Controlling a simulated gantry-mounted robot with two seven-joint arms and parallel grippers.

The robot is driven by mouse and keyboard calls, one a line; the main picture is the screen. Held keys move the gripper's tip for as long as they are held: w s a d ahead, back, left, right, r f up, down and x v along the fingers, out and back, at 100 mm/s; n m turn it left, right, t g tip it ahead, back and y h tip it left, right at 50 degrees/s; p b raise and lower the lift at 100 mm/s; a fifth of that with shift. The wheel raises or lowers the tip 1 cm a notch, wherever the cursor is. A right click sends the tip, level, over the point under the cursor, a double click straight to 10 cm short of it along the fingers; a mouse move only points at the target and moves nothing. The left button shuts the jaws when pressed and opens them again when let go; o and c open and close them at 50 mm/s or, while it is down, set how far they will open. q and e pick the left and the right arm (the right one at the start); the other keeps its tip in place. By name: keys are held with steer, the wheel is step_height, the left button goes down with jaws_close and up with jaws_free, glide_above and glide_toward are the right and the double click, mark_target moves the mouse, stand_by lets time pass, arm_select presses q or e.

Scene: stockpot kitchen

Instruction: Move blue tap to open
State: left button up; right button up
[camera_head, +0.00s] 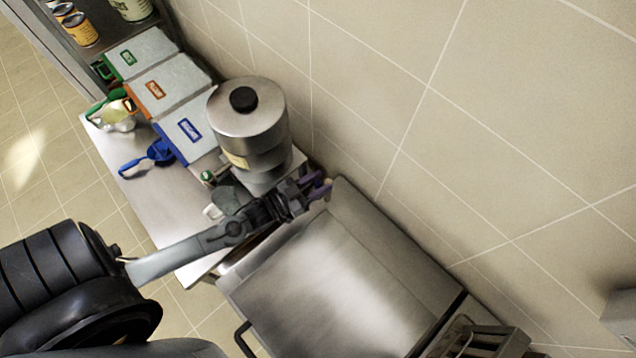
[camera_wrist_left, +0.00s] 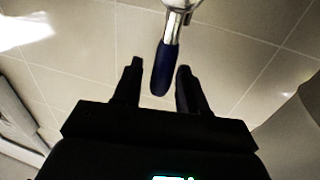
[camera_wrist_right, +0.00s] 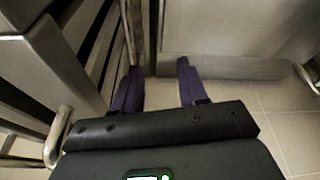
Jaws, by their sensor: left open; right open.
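The blue tap handle (camera_wrist_left: 162,72) hangs down in the left wrist view, on a metal tap body (camera_wrist_left: 180,6) cut off by the top edge. My left gripper (camera_head: 324,187) is open, with one finger on each side of the handle and a visible gap on both sides; contact does not show. In the head view I cannot make out the tap. My right gripper (camera_wrist_right: 158,68) is open and empty in the right wrist view, with purple fingers; it is not in the head view.
A steel container (camera_head: 246,115) stands behind my left forearm on a counter (camera_head: 165,205) with labelled bins and a blue scoop (camera_head: 150,157). A steel-topped unit (camera_head: 340,285) lies right of it, against the tiled wall. Slatted metal bars (camera_wrist_right: 75,65) are left of my right gripper.

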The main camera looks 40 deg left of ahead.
arm_select(q)
jaws_close()
stand_by(0.5)
